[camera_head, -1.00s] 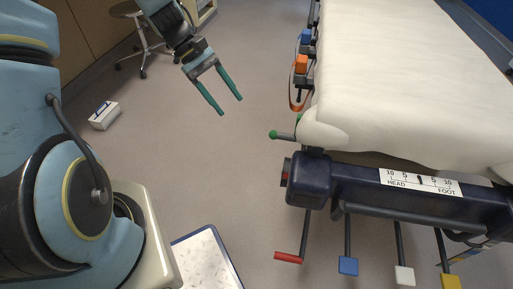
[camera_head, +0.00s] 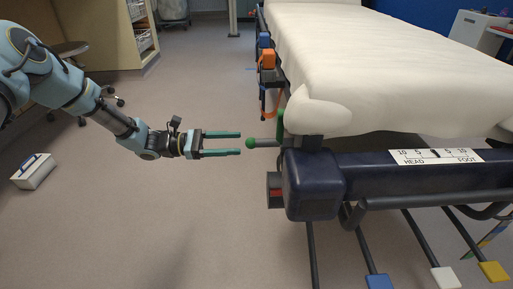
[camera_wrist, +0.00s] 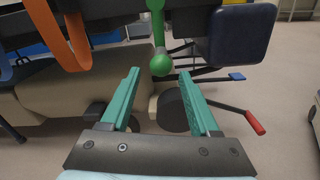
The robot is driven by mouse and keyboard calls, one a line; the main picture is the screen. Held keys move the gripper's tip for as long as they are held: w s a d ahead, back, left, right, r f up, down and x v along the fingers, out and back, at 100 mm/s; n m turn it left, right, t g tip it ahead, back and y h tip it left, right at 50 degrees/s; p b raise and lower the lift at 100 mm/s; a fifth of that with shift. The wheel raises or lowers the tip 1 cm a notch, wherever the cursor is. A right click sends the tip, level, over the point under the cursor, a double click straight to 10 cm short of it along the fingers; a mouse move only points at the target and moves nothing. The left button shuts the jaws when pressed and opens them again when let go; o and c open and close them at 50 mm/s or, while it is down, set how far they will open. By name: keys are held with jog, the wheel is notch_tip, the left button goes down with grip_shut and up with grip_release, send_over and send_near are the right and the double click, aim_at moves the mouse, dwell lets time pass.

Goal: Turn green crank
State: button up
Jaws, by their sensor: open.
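The green crank (camera_head: 251,144) sticks out from the near left side of the stretcher, with a round green knob at its end and a green arm behind. My gripper (camera_head: 240,144) is open and empty, its two teal fingers pointing right at the knob. The fingertips are just left of the knob, about level with it in the head view. In the wrist view the green knob (camera_wrist: 160,65) is ahead of my gripper (camera_wrist: 160,85), near the top centre, beyond the gap between the fingers. I see no contact.
The stretcher's dark end block (camera_head: 312,185) stands just right of and below the crank. An orange strap (camera_head: 273,95) hangs farther along the side. A red-handled lever (camera_wrist: 255,122) shows in the wrist view. A white box (camera_head: 33,171) lies on the floor at left, with open floor between.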

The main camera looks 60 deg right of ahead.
aim_at(257, 143)
jog(key=b+x, duration=0.2)
jog(key=x, duration=0.7)
jog(key=shift+s, duration=0.15)
grip_shut()
dwell(1.1)
